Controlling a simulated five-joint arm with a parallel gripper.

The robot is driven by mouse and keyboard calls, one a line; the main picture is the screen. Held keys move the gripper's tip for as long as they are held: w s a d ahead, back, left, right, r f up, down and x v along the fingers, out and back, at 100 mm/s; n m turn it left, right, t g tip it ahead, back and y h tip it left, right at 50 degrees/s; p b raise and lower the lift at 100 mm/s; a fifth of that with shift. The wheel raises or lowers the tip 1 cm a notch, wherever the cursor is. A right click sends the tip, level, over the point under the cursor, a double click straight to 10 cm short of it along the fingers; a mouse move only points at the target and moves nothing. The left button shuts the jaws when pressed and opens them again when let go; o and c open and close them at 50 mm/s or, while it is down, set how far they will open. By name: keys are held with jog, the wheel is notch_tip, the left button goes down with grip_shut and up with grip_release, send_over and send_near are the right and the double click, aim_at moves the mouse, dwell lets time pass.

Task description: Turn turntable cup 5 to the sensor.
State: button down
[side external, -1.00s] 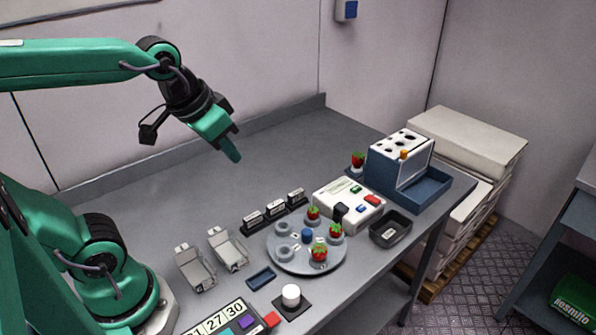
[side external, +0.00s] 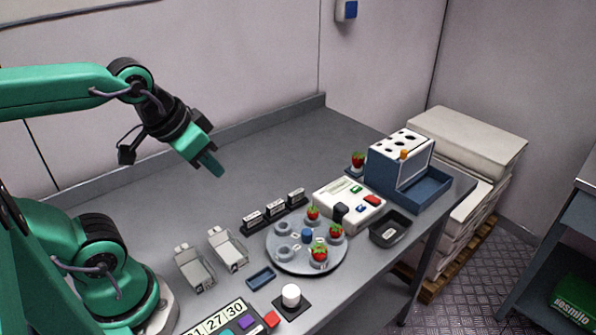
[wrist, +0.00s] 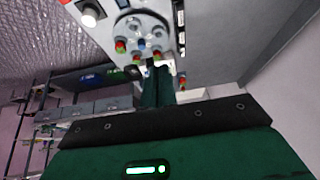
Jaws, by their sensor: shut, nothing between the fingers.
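The round grey turntable (side external: 322,268) lies on the bench in the side view, with a blue hub (side external: 307,235) at its middle. It carries grey ring cups; several hold red strawberries (side external: 319,254), and those on the left, such as one cup (side external: 284,253), look empty. Cup numbers are too small to read. A white sensor box (side external: 350,204) with a dark block (side external: 340,211) stands just behind the turntable. My gripper (side external: 214,168) is shut and empty, high above the bench, up and left of the turntable. The turntable (wrist: 125,24) also shows in the wrist view, beyond the green fingers (wrist: 157,88).
A blue rack (side external: 400,160) with a tray stands at the right end, with a dark bin (side external: 390,229) before it. Black label holders (side external: 275,212), two grey clips (side external: 228,248), a white knob (side external: 291,295) and a numbered panel (side external: 225,320) surround the turntable. The back of the bench is clear.

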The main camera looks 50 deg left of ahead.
jog(key=c, duration=1.2)
grip_release()
jog(key=shift+w, duration=0.2)
jog(key=m+g, duration=0.2)
jog(key=g, duration=0.3)
send_over(308, 231)
jog(key=f, duration=1.3)
jog(key=shift+s+a+f, duration=0.1)
jog(key=shift+s+a, duration=0.05)
jog(key=shift+s, duration=0.2)
jog(key=shift+w+f+g, duration=0.25)
jog(key=shift+f+g, duration=0.05)
jog(key=shift+f, duration=0.25)
jog(key=shift+f, duration=3.9)
jog(key=shift+d, duration=0.2)
grip_shut()
